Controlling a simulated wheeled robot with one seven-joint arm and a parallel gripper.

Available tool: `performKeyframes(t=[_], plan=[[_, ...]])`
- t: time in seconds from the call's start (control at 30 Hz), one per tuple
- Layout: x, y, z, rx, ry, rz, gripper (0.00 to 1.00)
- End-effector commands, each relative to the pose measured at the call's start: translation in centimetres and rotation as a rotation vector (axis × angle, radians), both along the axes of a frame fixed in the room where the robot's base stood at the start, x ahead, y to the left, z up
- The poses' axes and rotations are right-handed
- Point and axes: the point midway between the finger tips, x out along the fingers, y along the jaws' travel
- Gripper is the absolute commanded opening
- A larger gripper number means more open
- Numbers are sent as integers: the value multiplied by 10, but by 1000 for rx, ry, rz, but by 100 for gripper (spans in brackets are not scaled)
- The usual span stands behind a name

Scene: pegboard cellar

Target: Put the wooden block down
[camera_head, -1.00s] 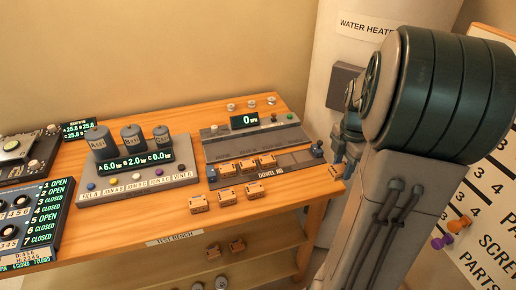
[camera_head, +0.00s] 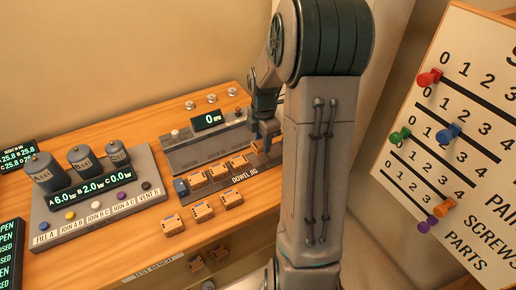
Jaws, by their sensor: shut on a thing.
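My gripper (camera_head: 265,131) points down over the right end of the dowel jig (camera_head: 249,176), close beside my arm. It is shut on a small wooden block (camera_head: 258,146), of which only a little shows under the fingers. I cannot tell whether the held block touches the jig. Three similar blocks stand in a row on the jig: a left one (camera_head: 197,180), a middle one (camera_head: 219,169) and a right one (camera_head: 239,161), which is nearest the held block.
Three more blocks, including one at the right (camera_head: 231,198), lie on the bench in front of the jig. A grey device with a "0" display (camera_head: 211,120) stands behind the jig. A cylinder console (camera_head: 95,195) is left. A pegged board (camera_head: 450,130) stands right.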

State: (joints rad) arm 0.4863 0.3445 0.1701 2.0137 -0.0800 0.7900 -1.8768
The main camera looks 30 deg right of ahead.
Motion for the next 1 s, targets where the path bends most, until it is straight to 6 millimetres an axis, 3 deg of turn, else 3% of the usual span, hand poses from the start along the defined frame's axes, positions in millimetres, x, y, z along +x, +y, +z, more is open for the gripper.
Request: performKeyframes(t=[0.17, 0.43, 0.87, 0.9, 0.97, 1.0], plan=[[10, 8, -10, 0, 1, -1, 14], [9, 8, -45, 0, 3, -2, 14], [10, 7, -53, -1, 0, -3, 14], [10, 7, -52, -1, -1, -3, 44], [10, 7, -51, -1, 0, -3, 57], [10, 7, -51, -1, 0, -3, 57]])
